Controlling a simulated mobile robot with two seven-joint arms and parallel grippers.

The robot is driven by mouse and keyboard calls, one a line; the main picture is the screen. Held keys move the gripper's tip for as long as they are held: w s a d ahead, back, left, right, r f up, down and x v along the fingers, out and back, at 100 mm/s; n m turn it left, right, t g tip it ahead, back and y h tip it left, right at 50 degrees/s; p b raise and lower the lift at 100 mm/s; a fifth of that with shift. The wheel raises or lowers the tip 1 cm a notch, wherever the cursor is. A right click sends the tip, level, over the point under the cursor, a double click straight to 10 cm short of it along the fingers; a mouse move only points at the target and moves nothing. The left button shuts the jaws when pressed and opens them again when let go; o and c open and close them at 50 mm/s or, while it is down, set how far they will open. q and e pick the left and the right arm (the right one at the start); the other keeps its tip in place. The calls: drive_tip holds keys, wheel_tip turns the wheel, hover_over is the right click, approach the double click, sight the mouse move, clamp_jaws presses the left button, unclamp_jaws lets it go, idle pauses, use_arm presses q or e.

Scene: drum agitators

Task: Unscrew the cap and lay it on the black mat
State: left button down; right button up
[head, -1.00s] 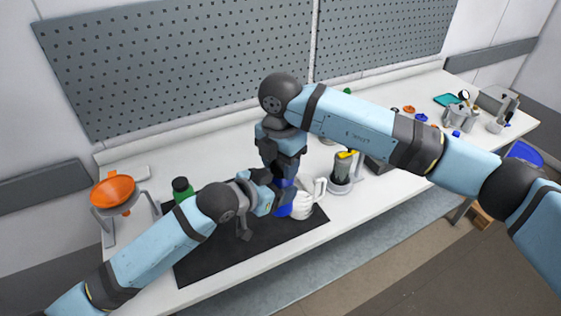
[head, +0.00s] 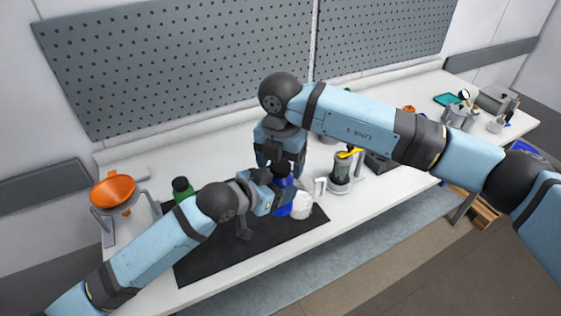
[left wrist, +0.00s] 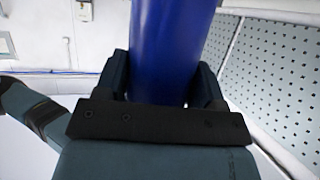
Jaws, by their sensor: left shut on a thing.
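A blue bottle (head: 285,208) stands upright on the right part of the black mat (head: 215,255). My left gripper (head: 274,197) is shut on its side; in the left wrist view the blue bottle (left wrist: 172,50) rises between the two fingers (left wrist: 165,88). My right gripper (head: 281,163) points down over the bottle's top from above. The cap is hidden or too dark to tell from the fingers, so I cannot see whether they grip it.
A white jug (head: 302,207) stands close right of the bottle. An orange funnel on a stand (head: 114,190) is at the left, a blender-like jar (head: 342,170) at the right. The mat's front left is clear.

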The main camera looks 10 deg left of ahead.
drive_tip(key=shift+r, duration=2.35)
drive_tip(key=shift+c, duration=0.3)
wheel_tip(320, 180, up, 3)
drive_tip(key=m, duration=0.3)
drive_tip(key=shift+f, duration=3.9)
drive_tip(key=c, duration=1)
drive_tip(key=shift+n, duration=1.6)
drive_tip(key=o, duration=1)
drive_tip(key=shift+o, duration=0.2)
drive_tip(key=shift+r, duration=0.1)
